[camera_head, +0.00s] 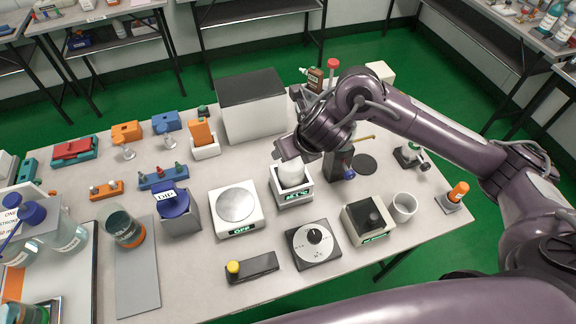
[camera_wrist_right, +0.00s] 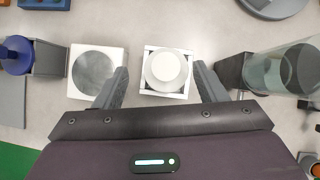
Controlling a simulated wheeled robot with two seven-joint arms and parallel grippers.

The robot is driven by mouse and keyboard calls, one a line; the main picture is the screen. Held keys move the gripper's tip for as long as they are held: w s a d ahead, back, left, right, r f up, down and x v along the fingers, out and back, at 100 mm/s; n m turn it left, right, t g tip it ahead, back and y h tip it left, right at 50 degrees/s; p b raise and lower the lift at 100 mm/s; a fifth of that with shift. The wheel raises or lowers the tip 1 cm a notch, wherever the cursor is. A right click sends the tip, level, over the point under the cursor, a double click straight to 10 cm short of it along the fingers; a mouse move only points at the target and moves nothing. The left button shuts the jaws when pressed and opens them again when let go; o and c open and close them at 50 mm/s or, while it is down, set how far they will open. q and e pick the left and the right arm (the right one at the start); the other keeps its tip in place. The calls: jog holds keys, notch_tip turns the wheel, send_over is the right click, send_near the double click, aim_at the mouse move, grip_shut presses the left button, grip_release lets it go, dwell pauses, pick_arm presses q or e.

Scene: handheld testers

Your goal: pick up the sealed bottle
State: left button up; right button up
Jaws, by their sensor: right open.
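A white, round-topped bottle (camera_head: 292,175) stands upright in a small white square holder (camera_head: 291,197) with a lit green display, near the middle of the bench. From above, in the right wrist view, the bottle (camera_wrist_right: 166,68) shows as a white disc inside the square holder (camera_wrist_right: 149,94). My right gripper (camera_head: 291,148) is above and behind the bottle in the head view. In the right wrist view its two fingers (camera_wrist_right: 163,84) are apart, one on either side of the bottle, with gaps. Whether the bottle is sealed cannot be told. My left gripper is not in view.
A white plate device (camera_head: 236,208) stands left of the holder, a black dial box (camera_head: 313,244) in front, and a grey-white box (camera_head: 251,106) behind. A black-topped device (camera_head: 368,222) and a white cup (camera_head: 404,207) are to the right. The bench is crowded.

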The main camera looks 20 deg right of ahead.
aim_at(291, 168)
jog(key=f, duration=0.1)
jog(key=w, duration=0.1)
jog(key=f, duration=0.1)
jog(key=shift+w+d+f, duration=0.2)
jog(key=shift+d+f, duration=0.05)
jog(key=shift+f, duration=0.1)
jog(key=shift+x, duration=1.2)
jog(key=shift+w+r, duration=0.1)
jog(key=c, duration=0.9)
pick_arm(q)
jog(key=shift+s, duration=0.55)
pick_arm(e)
grip_shut()
